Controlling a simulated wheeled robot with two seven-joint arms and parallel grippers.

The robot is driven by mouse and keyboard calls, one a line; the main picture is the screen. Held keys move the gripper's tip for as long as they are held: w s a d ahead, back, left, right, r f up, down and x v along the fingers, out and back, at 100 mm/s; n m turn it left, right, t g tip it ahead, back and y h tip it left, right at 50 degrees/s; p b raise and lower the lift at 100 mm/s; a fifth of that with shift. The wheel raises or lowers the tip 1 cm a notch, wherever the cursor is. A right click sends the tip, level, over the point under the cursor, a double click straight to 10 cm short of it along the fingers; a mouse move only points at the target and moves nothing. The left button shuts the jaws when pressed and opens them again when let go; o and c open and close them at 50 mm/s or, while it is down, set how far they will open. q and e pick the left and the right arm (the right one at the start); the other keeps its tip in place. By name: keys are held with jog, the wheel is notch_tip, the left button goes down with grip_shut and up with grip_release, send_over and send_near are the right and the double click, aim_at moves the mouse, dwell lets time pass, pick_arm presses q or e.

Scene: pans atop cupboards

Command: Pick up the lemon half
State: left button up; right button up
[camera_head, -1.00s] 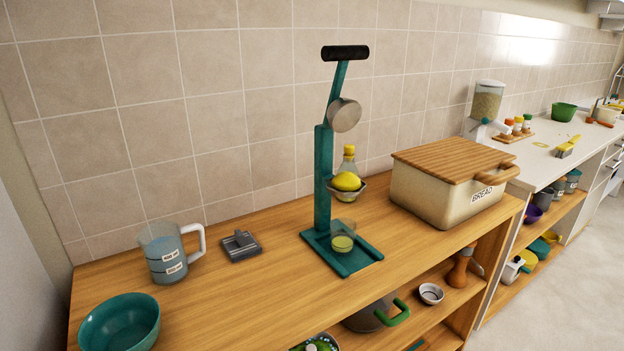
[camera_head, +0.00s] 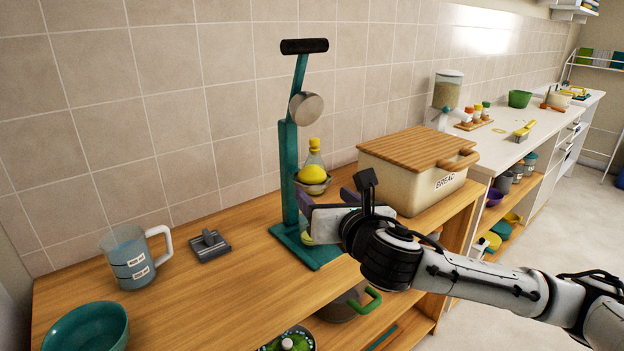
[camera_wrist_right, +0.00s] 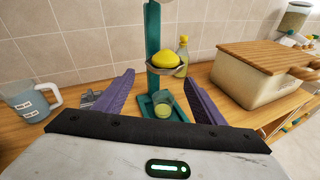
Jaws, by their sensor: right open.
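The yellow lemon half (camera_head: 312,173) rests in the metal cup (camera_head: 313,187) of the teal juicer press (camera_head: 289,180). The lemon half also shows in the right wrist view (camera_wrist_right: 166,60), cut side hidden, with the cup (camera_wrist_right: 180,71) under it. My right gripper (camera_head: 336,196) is in front of the press, just below and right of the cup in the head view. In the right wrist view its two purple fingers (camera_wrist_right: 160,85) stand wide apart with nothing between them, and the lemon half appears beyond them. My left gripper is not in view.
A glass (camera_wrist_right: 162,106) with yellow juice stands on the press base. A bottle (camera_wrist_right: 183,52) stands behind the cup. A bread box (camera_head: 415,170) stands to the right. A measuring jug (camera_head: 131,256), a grey gadget (camera_head: 209,245) and a teal bowl (camera_head: 87,328) are to the left.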

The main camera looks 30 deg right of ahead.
aim_at(314, 170)
jog(key=shift+n, duration=0.7)
jog(key=shift+d+r+x, duration=0.25)
jog(key=shift+r+x, duration=0.1)
jog(key=shift+x, duration=1.45)
jog(key=shift+d+r+x, duration=0.2)
jog(key=shift+r+x, duration=0.1)
jog(key=shift+x, duration=1.45)
jog(key=shift+d+r+x, duration=0.25)
jog(key=shift+r+x, duration=0.1)
jog(key=shift+x, duration=1.45)
jog(key=shift+s, duration=0.1)
jog(key=c, duration=1.2)
jog(key=shift+c, duration=0.2)
jog(key=shift+r, duration=0.1)
